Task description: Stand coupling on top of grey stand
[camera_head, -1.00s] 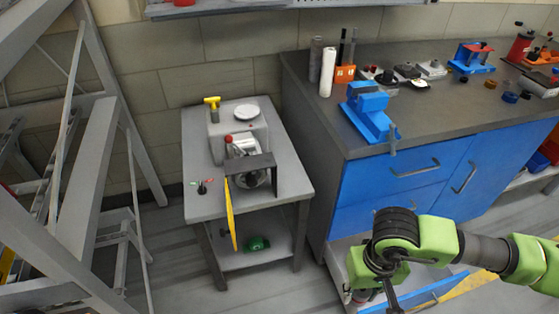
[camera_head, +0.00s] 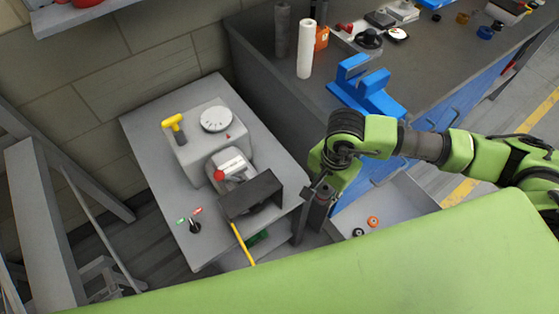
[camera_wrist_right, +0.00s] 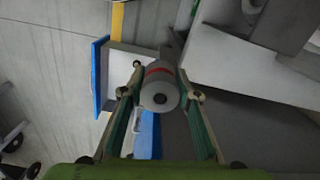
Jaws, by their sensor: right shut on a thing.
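The coupling appears to be the grey cylinder with a red band (camera_wrist_right: 160,88) in the right wrist view, held end-on between the fingers. My right gripper (camera_wrist_right: 163,97) is shut on it. In the head view my right gripper (camera_head: 319,195) points down just off the right front corner of the grey stand (camera_head: 143,128); the coupling is hard to make out there. The grey stand is a table-like unit with a lower shelf. On its top is a grey machine (camera_head: 205,152) with a yellow handle, a round dial and a red knob. My left gripper is not in view.
An open drawer (camera_head: 395,200) with small orange and black rings lies right of my gripper. The workbench (camera_head: 285,75) behind bears a blue vise (camera_head: 365,92) and a white roll (camera_head: 306,50). The stand's left front top is clear except for small switches (camera_head: 194,225).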

